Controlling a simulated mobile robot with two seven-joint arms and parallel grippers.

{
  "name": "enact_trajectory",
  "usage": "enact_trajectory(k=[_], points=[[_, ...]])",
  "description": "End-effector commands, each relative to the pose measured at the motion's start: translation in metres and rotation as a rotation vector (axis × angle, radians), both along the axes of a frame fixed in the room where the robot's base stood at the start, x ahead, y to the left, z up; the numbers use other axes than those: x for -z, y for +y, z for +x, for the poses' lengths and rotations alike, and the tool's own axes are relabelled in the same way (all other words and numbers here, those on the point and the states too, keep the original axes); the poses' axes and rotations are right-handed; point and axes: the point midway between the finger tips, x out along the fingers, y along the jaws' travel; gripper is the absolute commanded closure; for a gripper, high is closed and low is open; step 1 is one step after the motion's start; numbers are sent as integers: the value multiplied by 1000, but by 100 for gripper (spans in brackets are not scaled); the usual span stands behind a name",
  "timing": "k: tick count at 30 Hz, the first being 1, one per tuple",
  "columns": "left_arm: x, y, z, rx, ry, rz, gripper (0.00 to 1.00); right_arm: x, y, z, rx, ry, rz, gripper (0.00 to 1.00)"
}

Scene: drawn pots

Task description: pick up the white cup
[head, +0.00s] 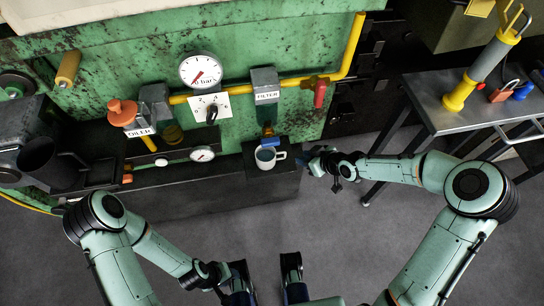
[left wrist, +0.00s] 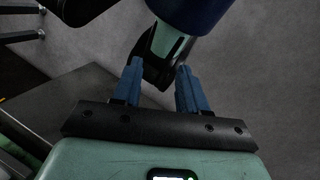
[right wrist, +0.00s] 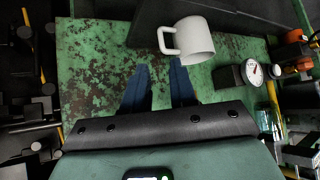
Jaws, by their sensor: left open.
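The white cup (head: 266,158) stands upright on a small dark ledge (head: 288,171) below the filter, its handle to the right. Its inside looks grey-blue. In the right wrist view the cup (right wrist: 195,42) is just beyond the fingertips, handle towards the left. My right gripper (head: 307,160) is right of the cup, on the handle side, with a small gap. Its blue fingers (right wrist: 160,65) are apart with nothing between them. My left gripper (left wrist: 159,66) is open and empty, low in the head view and far from the cup.
A green machine with a yellow pipe (head: 352,50) and a gauge (head: 200,71) rises behind the cup. A blue-handled valve (head: 270,141) hangs close behind it. A small gauge (head: 202,154) lies to its left. A metal table (head: 430,100) stands right. The floor in front is clear.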

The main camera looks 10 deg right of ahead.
Motion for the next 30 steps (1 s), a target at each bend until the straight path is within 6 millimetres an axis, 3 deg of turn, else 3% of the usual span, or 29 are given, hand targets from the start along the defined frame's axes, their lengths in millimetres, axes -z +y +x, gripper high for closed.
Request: enact_trajectory(k=[1,6,14,23,30], points=[[11,1,4,-5,-12,5,57,13,7,6,-5,1,2,74],[28,11,26,-29,-72,32,57,34,19,24,-2,3,2,74],[37,17,39,-43,-107,49,57,46,27,35,1,3,2,74],[58,31,67,-74,-180,84,57,76,46,57,1,4,4,74],[58,32,70,-76,-189,88,57,78,47,60,2,3,2,74]])
